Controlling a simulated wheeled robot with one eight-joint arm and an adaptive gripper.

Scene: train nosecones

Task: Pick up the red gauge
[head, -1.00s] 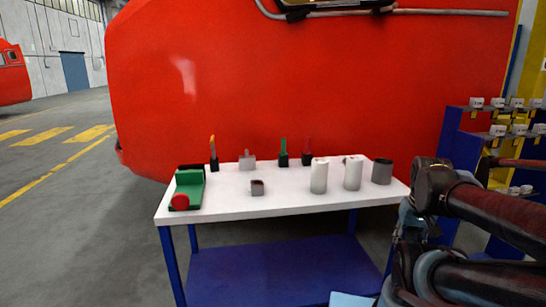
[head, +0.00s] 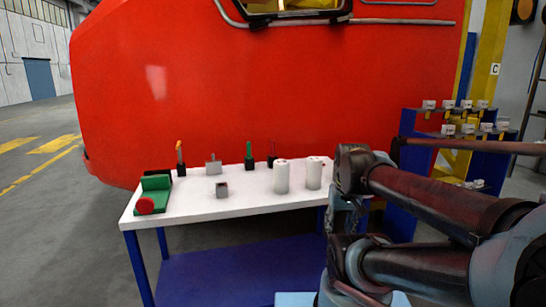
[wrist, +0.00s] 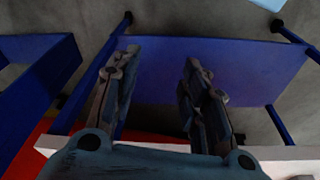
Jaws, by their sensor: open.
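A slim dark red upright piece in a black holder (head: 272,157) stands at the back of the white table; it looks like the red gauge. Similar pieces, a green one (head: 249,153) and an orange one (head: 180,156), stand in black holders to its left. My gripper (wrist: 160,58) is open and empty in the wrist view, with the blue lower shelf beyond its fingers. It is apart from the red gauge, which the wrist view does not show. In the head view my arm hangs at the table's right end, and the fingertips are not clear.
The white table (head: 200,207) also bears a green block with a red knob (head: 147,205), small grey parts (head: 221,189) and two white cylinders (head: 282,176). A large red train nose (head: 270,90) rises behind. A blue rack (head: 402,210) with small white parts stands at right.

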